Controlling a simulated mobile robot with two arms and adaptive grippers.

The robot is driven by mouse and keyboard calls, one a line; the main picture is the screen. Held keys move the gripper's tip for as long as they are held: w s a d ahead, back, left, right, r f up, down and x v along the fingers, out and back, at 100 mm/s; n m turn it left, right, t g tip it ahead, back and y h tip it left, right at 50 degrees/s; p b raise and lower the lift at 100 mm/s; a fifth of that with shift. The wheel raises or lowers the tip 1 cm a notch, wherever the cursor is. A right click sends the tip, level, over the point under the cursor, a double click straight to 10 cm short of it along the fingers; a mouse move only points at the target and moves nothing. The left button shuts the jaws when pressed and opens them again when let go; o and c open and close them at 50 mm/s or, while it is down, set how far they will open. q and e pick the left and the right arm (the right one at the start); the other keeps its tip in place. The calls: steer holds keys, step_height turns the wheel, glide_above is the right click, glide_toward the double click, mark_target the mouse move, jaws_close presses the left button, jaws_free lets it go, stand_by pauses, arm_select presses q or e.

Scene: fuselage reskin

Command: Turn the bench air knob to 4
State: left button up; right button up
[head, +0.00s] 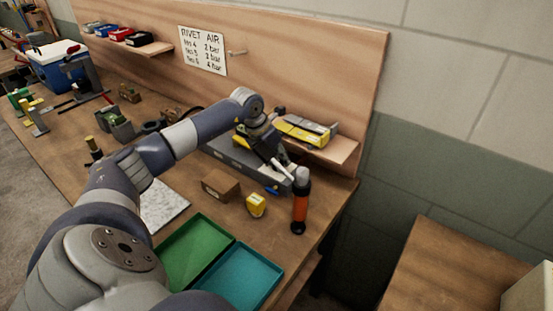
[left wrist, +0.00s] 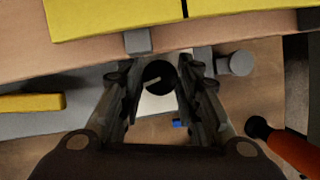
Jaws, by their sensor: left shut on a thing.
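The air knob (left wrist: 158,73) is a black round knob with a pale pointer line, over a white plate (left wrist: 157,103), in the left wrist view. Its line slants toward the lower left of that view; no scale numbers can be read. My left gripper (left wrist: 160,84) has a finger on each side of the knob and is shut on it. In the head view my left gripper (head: 279,168) reaches down at the right end of the bench, and the knob is hidden there. My right gripper is not in view.
An orange-handled tool (head: 300,206) stands close to the right of my gripper. A shelf (head: 335,149) with yellow items is behind. Green (head: 195,250) and teal (head: 242,277) trays lie nearer. A rivet air chart (head: 203,50) hangs behind.

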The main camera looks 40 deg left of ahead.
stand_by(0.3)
arm_select(q)
steer(key=o, duration=1.1)
steer(key=shift+c, duration=0.2)
steer(key=shift+r, duration=0.15)
steer(key=v, duration=1.1)
steer(key=shift+r, duration=0.35)
steer(key=shift+s, duration=0.1)
